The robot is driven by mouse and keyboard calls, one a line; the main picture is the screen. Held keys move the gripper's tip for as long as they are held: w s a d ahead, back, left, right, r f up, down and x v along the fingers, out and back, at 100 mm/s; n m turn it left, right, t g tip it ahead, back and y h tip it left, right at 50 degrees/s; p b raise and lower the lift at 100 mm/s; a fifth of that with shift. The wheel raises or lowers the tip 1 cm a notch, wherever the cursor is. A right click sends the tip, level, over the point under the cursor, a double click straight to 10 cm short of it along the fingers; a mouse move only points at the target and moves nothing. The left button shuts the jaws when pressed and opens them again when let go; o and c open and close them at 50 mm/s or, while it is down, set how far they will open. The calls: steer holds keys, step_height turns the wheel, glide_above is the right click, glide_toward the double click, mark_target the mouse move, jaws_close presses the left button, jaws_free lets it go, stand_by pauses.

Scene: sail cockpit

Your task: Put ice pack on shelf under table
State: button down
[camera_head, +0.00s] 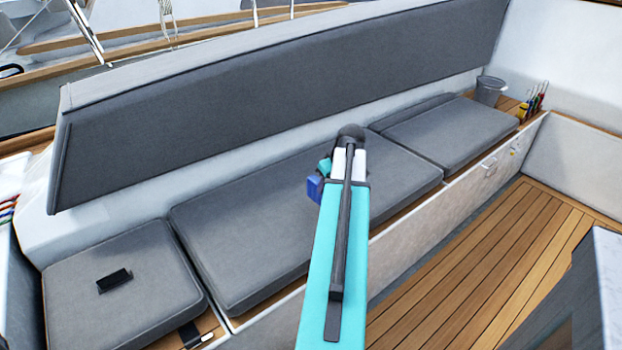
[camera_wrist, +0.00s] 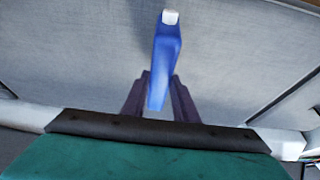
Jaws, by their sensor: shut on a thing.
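The blue ice pack (camera_wrist: 165,60) with a white cap is held between the two dark fingers of my gripper (camera_wrist: 160,82) in the wrist view. My gripper is shut on it, and the pack's lower end is between the fingers. In the head view a small part of the blue pack (camera_head: 314,188) shows left of my teal arm, above the grey bench cushions; the arm hides most of the gripper. I cannot make out a table or a shelf under it for sure.
Grey seat cushions (camera_head: 250,232) line the bench, with a dark small object (camera_head: 114,280) on the left one. A grey bucket (camera_head: 490,90) and several coloured-handled tools (camera_head: 533,102) stand at the far right end. The wooden floor (camera_head: 480,270) is clear. A grey-and-white structure (camera_head: 606,285) stands at the right edge.

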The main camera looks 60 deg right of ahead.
mark_target(312, 176)
steer(key=w+d+f+p, duration=0.1)
steer(key=w+d, duration=0.5)
steer(key=w, duration=0.4)
stand_by(0.4)
steer(key=shift+f+p, duration=0.5)
steer(key=shift+f, duration=1.25)
steer(key=shift+f, duration=0.1)
steer(key=c, duration=1.8)
jaws_free()
steer(key=shift+f, duration=0.1)
steer(key=shift+c, duration=0.2)
steer(key=o, duration=0.4)
steer(key=shift+o, duration=0.2)
steer(key=shift+r, duration=0.2)
steer(key=b+v, duration=0.1)
steer(key=v, duration=1.1)
